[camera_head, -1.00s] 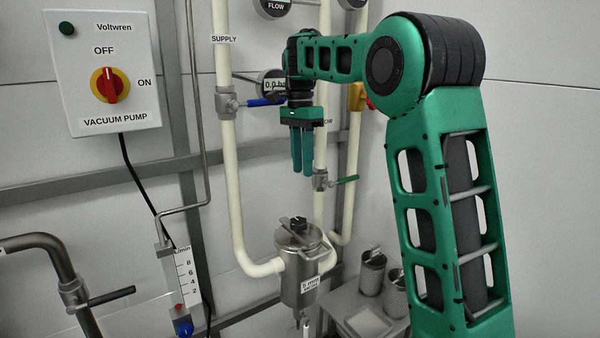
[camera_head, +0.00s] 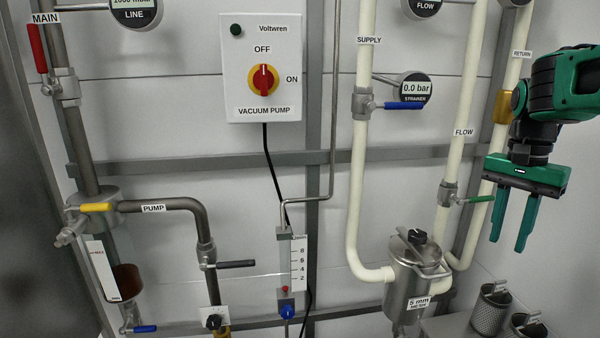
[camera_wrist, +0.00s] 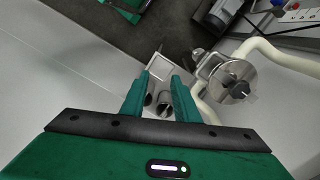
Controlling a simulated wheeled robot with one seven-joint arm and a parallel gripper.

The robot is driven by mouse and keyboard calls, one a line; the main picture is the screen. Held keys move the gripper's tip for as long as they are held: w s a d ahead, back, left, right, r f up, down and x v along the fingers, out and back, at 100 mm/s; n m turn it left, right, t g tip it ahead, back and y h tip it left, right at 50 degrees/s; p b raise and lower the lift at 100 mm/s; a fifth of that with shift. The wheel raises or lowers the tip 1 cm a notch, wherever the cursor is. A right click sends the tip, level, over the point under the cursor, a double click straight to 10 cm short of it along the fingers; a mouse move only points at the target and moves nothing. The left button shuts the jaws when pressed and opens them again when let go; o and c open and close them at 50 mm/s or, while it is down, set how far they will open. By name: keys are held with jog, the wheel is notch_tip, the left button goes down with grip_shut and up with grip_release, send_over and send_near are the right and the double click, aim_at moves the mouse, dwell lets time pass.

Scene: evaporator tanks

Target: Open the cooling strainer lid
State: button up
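The cooling strainer (camera_head: 412,285) is a steel canister between the cream pipes, with a "5 mm" label on its front. Its lid (camera_head: 416,246) lies on top, with a black knob (camera_head: 419,236) and a metal bar across it. The lid also shows at the right in the wrist view (camera_wrist: 232,82). My gripper (camera_head: 508,246) points down, to the right of the strainer and higher than its lid. Its two green fingers are apart, with nothing between them. In the wrist view the fingers (camera_wrist: 160,88) also stand apart and empty.
Supply pipe (camera_head: 364,150) with a blue-handled valve (camera_head: 404,105) and flow pipe with a green-handled valve (camera_head: 478,199) rise near the strainer. Perforated baskets (camera_head: 490,308) stand below my gripper. The vacuum pump switch box (camera_head: 262,68) is on the wall. Open space lies between gripper and strainer.

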jog(key=s+f+n, duration=0.1)
jog(key=s+f, duration=0.2)
jog(key=s, duration=0.3)
jog(key=s+d+f+n, duration=0.1)
jog(key=s+f, duration=0.2)
jog(key=s, duration=0.3)
jog(key=shift+s+f+n, duration=0.25)
jog(key=shift+s+n, duration=0.15)
jog(key=s+f, duration=0.2)
jog(key=s+a+f+n, duration=0.1)
jog(key=s, duration=0.2)
jog(key=s+f+n, duration=0.1)
jog(key=s+f, duration=0.1)
jog(key=shift+s+a+f, duration=0.15)
jog(key=shift+s+f, duration=0.15)
jog(key=shift+s, duration=0.1)
jog(key=c, duration=0.4)
jog(key=shift+s+f+t, duration=0.15)
jog(key=shift+t, duration=0.15)
grip_shut()
